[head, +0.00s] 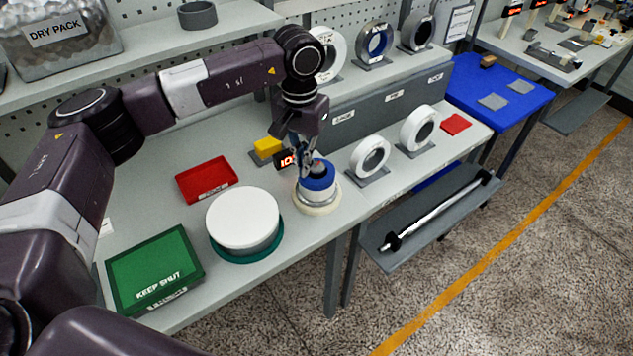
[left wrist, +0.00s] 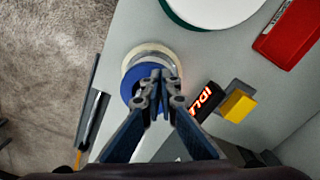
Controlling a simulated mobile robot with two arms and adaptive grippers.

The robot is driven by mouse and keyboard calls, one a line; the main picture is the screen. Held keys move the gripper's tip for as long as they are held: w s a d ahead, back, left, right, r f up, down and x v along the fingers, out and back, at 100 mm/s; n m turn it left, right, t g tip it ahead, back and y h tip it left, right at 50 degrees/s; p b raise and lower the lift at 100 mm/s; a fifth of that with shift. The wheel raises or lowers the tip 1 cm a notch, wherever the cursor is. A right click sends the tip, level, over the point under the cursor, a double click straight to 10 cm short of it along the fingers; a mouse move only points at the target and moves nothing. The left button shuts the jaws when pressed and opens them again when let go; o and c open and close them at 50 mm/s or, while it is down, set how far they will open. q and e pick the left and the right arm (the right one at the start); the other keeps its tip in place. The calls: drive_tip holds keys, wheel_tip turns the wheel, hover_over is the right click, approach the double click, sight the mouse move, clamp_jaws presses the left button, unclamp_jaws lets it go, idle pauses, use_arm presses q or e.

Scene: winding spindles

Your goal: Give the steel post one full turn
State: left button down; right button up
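The winding spindle at the middle of the bench has a pale round base (head: 318,208), a silver-grey band (head: 316,200) and a blue top (head: 318,183). A small dark and red piece shows at its centre. A bare steel post cannot be made out clearly. My left gripper (head: 304,172) points down onto the blue top. In the left wrist view my left gripper's fingers (left wrist: 158,76) converge closely over the blue top (left wrist: 132,82). They hide its middle, so any grip on a post is hidden. My right gripper is not in view.
A white drum (head: 243,217), red tray (head: 207,179) and green box (head: 155,270) lie left. White rings on stands (head: 370,156) are right. The bench front is clear.

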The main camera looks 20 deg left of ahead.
use_arm(q)
drive_tip(key=shift+r, duration=0.15)
drive_tip(key=shift+s+r+p, duration=0.2)
drive_tip(key=shift+r+p, duration=1.15)
drive_tip(key=shift+r, duration=1.55)
drive_tip(key=shift+a, duration=0.1)
